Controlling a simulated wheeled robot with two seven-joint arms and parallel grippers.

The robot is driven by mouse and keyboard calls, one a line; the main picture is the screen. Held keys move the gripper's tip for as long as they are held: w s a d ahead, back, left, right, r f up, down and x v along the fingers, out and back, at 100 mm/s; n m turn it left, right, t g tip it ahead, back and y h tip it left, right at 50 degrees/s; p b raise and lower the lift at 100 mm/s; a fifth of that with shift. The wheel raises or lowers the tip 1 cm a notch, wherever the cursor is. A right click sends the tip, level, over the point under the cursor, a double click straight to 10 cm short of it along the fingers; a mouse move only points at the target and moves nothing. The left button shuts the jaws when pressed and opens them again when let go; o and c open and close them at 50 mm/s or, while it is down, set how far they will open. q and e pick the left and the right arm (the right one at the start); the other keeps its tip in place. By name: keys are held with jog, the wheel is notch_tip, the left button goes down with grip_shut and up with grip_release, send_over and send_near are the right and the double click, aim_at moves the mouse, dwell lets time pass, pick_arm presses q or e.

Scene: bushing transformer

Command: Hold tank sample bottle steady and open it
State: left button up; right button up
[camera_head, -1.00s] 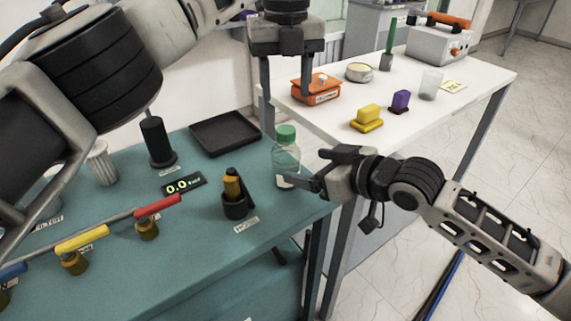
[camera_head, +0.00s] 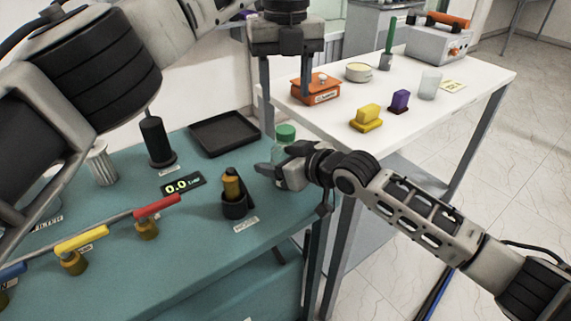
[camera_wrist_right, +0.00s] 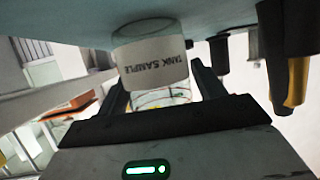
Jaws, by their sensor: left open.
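The tank sample bottle, clear with a green cap (camera_head: 286,132), stands upright at the right edge of the teal bench. In the right wrist view its white TANK SAMPLE label (camera_wrist_right: 153,63) shows upside down. My right gripper (camera_head: 272,163) is at the bottle, hiding its lower body in the head view. In the wrist view its fingers (camera_wrist_right: 157,88) are apart, one on each side of the bottle; contact is not clear. My left gripper (camera_head: 285,88) is open and empty, pointing down above and behind the cap.
A black holder with a yellow-and-black tool (camera_head: 233,195) stands left of the bottle. A black tray (camera_head: 225,134) and a black cylinder (camera_head: 157,140) are behind. The white table (camera_head: 440,110) at right holds an orange box (camera_head: 316,89) and yellow and purple blocks.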

aim_at(285, 129)
jog(key=c, duration=1)
pick_arm(q)
jog(key=shift+c, duration=1.1)
pick_arm(e)
grip_shut()
pick_arm(q)
jog(key=m, duration=0.4)
jog(key=shift+m, duration=0.4)
jog(key=m, duration=0.5)
jog(key=shift+r, duration=0.1)
jog(key=m, duration=0.4)
jog(key=shift+m, duration=0.3)
jog(key=m, duration=0.5)
jog(key=shift+d, duration=0.1)
jog(key=m, duration=0.9)
jog(key=shift+r+m, duration=0.1)
jog(key=shift+m, duration=0.2)
jog(key=m, duration=0.4)
jog(key=shift+m, duration=0.4)
jog(key=m, duration=0.6)
jog(key=shift+r, duration=0.1)
jog(key=shift+f+m, duration=0.3)
jog(key=shift+f, duration=0.1)
notch_tip(285, 129, down, 7)
jog(key=shift+f, duration=0.15)
